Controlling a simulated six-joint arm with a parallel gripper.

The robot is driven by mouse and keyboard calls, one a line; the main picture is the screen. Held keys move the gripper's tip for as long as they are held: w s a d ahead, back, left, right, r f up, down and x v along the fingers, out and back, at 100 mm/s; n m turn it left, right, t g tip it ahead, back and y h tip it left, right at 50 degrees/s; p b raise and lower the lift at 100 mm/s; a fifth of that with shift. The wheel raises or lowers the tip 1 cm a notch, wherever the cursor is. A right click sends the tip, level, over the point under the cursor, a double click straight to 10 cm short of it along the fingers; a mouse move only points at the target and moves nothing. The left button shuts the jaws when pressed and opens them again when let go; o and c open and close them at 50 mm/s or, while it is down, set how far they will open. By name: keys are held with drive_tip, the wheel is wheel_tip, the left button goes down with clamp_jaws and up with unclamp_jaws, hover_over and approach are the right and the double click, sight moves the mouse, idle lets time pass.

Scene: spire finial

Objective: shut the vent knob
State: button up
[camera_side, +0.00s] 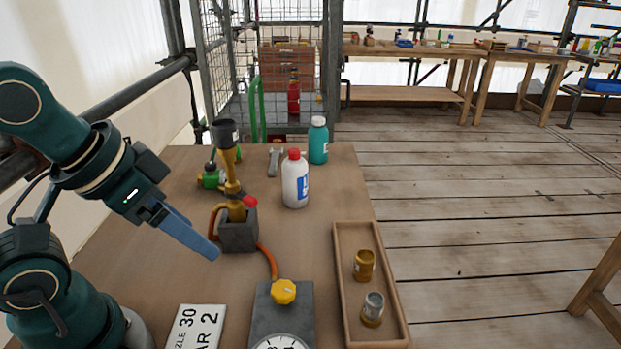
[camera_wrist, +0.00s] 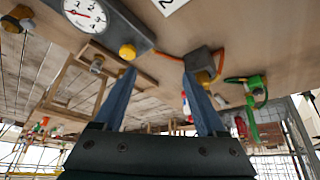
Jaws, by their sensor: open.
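A yellow knob (camera_side: 284,291) sits on a grey gauge box (camera_side: 266,312) at the front of the bench; it also shows in the wrist view (camera_wrist: 127,51). A red knob (camera_side: 250,202) is on the side of a brass torch (camera_side: 230,170) standing in a grey block (camera_side: 238,236). No label shows which is the vent knob. My gripper (camera_side: 217,255) hangs left of the grey block, apart from both knobs. In the wrist view its blue fingers (camera_wrist: 160,72) are spread with nothing between them. The gauge face is partly cut off in the side view.
An orange hose (camera_side: 268,261) links block and box. A white card (camera_side: 194,328) lies at front left.

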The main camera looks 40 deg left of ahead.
drive_tip(key=g, duration=0.5)
hover_over(283, 288)
drive_tip(key=shift+n, duration=0.3)
wheel_tip(283, 288, down, 5)
drive_tip(key=shift+w+f, duration=0.1)
drive_tip(key=shift+w, duration=0.05)
drive_tip(key=shift+f+g, duration=0.3)
drive_tip(key=shift+f, duration=2.4)
drive_tip(key=shift+c, duration=0.2)
